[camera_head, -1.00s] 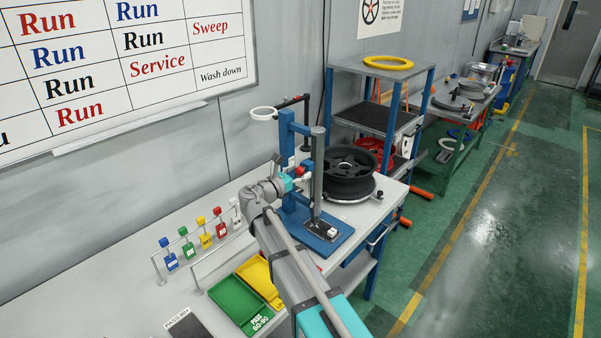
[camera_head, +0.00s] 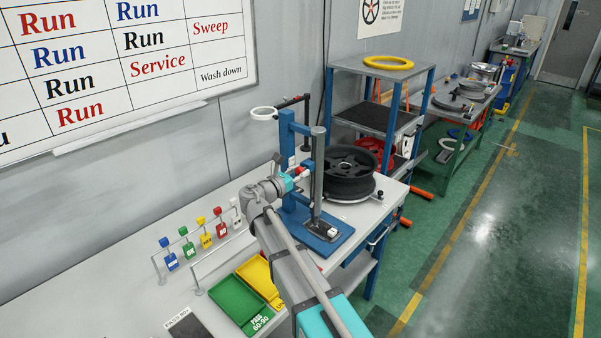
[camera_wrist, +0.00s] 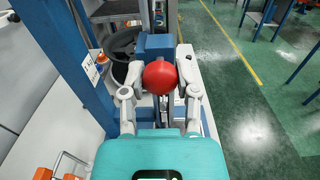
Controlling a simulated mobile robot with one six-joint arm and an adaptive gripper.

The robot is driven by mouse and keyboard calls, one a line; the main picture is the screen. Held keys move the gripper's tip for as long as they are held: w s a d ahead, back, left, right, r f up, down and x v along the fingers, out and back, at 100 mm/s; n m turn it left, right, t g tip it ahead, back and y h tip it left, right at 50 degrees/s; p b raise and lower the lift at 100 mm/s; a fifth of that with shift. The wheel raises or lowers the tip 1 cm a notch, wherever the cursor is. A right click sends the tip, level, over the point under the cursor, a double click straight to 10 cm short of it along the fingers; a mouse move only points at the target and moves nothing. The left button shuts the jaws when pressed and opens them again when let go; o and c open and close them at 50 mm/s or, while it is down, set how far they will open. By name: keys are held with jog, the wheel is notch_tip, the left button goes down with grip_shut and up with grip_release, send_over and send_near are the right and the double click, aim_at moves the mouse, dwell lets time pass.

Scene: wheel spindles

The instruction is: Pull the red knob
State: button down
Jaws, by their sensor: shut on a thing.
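The red knob (camera_wrist: 160,77) is a ball in the middle of the wrist view, in front of a blue block on a fixture. My gripper (camera_wrist: 161,74) has one finger on each side of the knob and is shut on it. In the head view the red knob (camera_head: 301,171) shows only as a small red patch beside the blue post (camera_head: 286,153) of the bench stand. My gripper (camera_head: 293,177) reaches it from the left. The knob's stem and far side are hidden.
A black wheel (camera_head: 349,163) lies just right of the stand, beside a grey vertical column (camera_head: 317,180). Green (camera_head: 236,306) and yellow (camera_head: 257,274) trays and several coloured tags on a rail are on the bench at left. Open green floor lies right.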

jog(key=shift+v, duration=0.9)
jog(key=shift+c, duration=1.6)
grip_release()
jog(key=shift+s, duration=0.1)
jog(key=v, duration=1.1)
jog(key=shift+s+a, duration=0.25)
jog(key=shift+s, duration=0.05)
